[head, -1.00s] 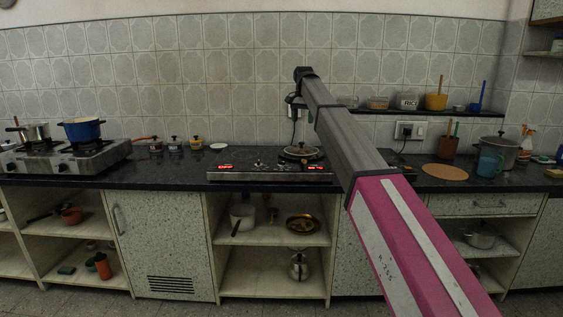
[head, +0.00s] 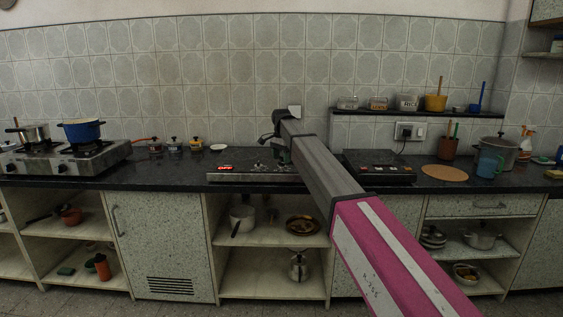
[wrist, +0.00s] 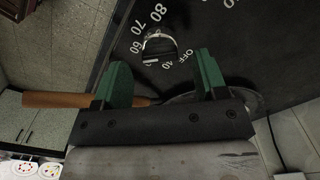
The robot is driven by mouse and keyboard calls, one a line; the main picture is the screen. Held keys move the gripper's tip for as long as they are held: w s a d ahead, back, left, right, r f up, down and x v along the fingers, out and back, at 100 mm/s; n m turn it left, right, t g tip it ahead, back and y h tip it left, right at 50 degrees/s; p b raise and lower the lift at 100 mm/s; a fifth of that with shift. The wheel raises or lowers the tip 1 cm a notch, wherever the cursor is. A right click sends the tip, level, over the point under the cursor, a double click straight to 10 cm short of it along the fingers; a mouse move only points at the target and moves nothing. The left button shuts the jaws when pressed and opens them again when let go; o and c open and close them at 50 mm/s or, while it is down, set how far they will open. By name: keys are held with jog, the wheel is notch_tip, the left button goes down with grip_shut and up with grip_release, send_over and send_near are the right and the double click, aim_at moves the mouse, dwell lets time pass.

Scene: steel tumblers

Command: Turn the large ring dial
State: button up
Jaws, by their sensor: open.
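In the wrist view, a round dark knob with a bright silver rim (wrist: 159,46) sits on a black panel (wrist: 235,60). White marks around it include OFF, 60, 70 and 80. My gripper (wrist: 163,62) is open, its two green fingers apart. The knob appears just beyond and between the fingertips; I see no contact. In the head view, my gripper (head: 281,143) is over the back right of the counter unit with the red display (head: 225,168). My arm hides part of that unit, and I cannot make out the dial there.
A wooden handle (wrist: 60,99) and a silver curved rim (wrist: 255,98) lie close behind the fingers in the wrist view. A second black unit (head: 382,167) stands right of my arm. A shelf with jars (head: 408,104) is behind it. A blue pot (head: 82,130) is far left.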

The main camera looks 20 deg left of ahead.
jog(key=shift+f, duration=0.95)
jog(key=c, duration=0.9)
